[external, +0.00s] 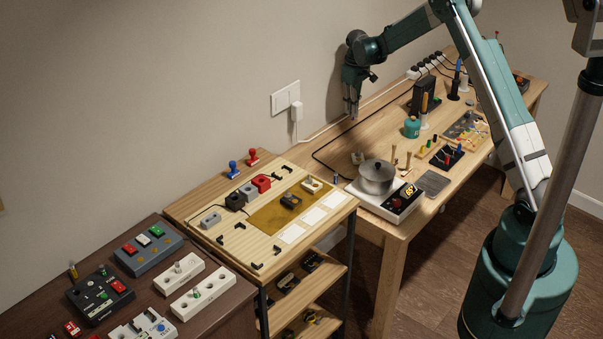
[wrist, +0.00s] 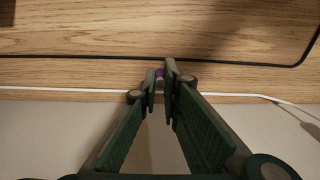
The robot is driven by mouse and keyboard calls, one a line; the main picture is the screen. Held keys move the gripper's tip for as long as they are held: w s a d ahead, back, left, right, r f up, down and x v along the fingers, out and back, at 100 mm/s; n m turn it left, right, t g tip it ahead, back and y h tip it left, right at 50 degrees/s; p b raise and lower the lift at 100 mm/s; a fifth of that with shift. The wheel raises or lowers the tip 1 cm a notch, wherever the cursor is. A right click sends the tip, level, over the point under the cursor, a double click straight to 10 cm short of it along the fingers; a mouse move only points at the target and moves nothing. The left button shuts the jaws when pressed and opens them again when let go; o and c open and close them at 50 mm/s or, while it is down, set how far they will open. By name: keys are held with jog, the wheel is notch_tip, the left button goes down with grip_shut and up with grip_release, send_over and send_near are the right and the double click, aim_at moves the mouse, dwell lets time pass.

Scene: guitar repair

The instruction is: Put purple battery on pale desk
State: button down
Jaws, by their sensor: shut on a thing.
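My gripper (external: 352,108) is near the wall, above the back part of the pale wood desk (external: 395,228). In the wrist view my gripper (wrist: 160,80) is shut on a small purple thing, the purple battery (wrist: 160,72), at its fingertips. Only a little of the battery shows between the fingers; in the external view it is too small to make out. The bare wood of the desk (wrist: 90,72) lies beyond the fingertips in the wrist view.
A black cable (external: 325,165) loops over the desk near its back edge. A pine bench (external: 190,207) with pedal parts and a dark table (external: 150,225) with pedals are on the left.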

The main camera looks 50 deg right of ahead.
jog(key=shift+f, duration=1.05)
jog(key=shift+f, duration=0.2)
jog(key=c, duration=2.6)
grip_release()
jog(key=shift+o, duration=0.2)
jog(key=shift+r, duration=0.15)
notch_tip(320, 180, up, 12)
jog(key=shift+p, duration=0.3)
